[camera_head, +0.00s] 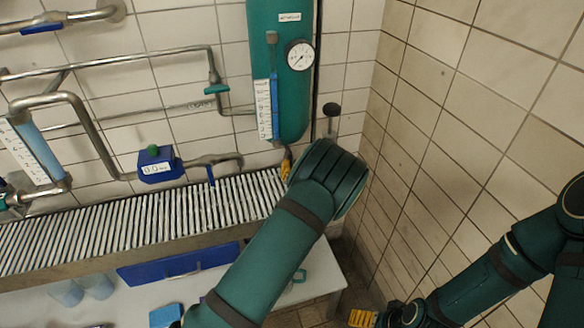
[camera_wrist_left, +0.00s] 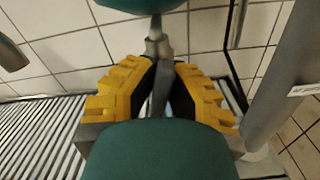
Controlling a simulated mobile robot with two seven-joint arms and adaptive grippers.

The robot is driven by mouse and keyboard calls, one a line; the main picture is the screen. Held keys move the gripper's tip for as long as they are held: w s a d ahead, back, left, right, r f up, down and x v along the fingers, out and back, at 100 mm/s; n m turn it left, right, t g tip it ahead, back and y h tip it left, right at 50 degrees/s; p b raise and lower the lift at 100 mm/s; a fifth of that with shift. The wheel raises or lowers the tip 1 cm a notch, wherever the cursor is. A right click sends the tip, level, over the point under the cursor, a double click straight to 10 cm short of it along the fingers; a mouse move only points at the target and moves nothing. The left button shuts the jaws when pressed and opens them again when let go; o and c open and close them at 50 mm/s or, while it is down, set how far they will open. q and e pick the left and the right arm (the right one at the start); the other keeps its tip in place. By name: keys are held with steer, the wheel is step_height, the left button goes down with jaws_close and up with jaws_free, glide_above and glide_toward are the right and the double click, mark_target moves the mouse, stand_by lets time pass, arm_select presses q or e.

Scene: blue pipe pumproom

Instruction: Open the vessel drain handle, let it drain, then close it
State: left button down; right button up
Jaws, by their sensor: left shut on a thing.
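The teal vessel (camera_head: 292,108) hangs on the tiled wall, with a round gauge (camera_head: 299,55) and a sight strip (camera_head: 264,108) with a blue column beside it. Its rounded bottom also shows in the left wrist view (camera_wrist_left: 140,4). Below it a grey metal drain fitting with its handle (camera_wrist_left: 158,45) reaches down between the fingers. My left gripper (camera_head: 286,168) is just under the vessel, and its yellow fingers (camera_wrist_left: 160,92) are shut on the drain handle. My arm hides most of this in the head view. My right gripper (camera_head: 362,318) is low at the bottom edge, partly cut off.
A slatted grating (camera_head: 150,212) runs under the vessel along the wall. Pipes with a blue meter (camera_head: 157,165) and a teal valve handle (camera_head: 216,89) are to the left. A white table (camera_head: 322,290) stands in front. A tiled side wall (camera_head: 440,150) bounds the right.

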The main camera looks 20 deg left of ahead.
arm_select(q)
steer(key=shift+n+b, duration=0.5)
steer(key=shift+n, duration=1.3)
steer(key=shift+r, duration=0.1)
steer(key=c, duration=1)
jaws_free()
steer(key=shift+c, duration=0.2)
steer(key=v, duration=1.2)
steer(key=shift+a+n, duration=0.1)
steer(key=shift+n, duration=0.2)
